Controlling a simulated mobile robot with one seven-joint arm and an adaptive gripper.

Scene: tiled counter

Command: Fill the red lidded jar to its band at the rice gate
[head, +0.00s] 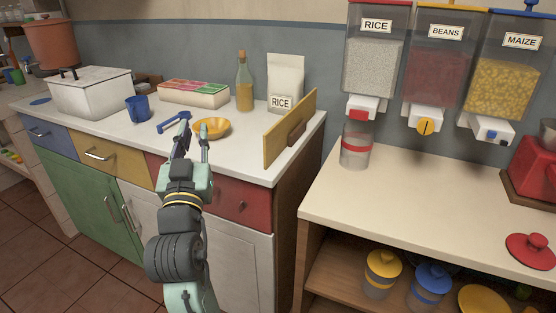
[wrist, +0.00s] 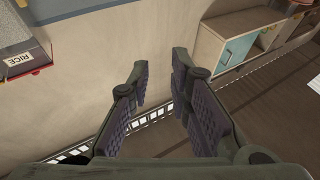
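A clear jar (head: 355,152) with a red band stands uncovered on the right counter below the rice dispenser. Its fill level is hard to make out. A red lid (head: 530,250) lies apart from it at the counter's right. The rice dispenser (head: 374,65) holds white grains above a red gate (head: 363,113). No falling grain is visible. My gripper (head: 194,126) is raised in front of the left counter, well left of the jar. It is open and empty; the wrist view shows its fingers (wrist: 160,70) apart.
Beans (head: 438,70) and maize (head: 502,85) dispensers hang to the right. A yellow board (head: 290,128) stands at the left counter's right end, near a rice bag (head: 286,82) and yellow bowl (head: 211,128). Yellow-lidded (head: 382,272) and blue-lidded (head: 430,282) jars sit on the lower shelf.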

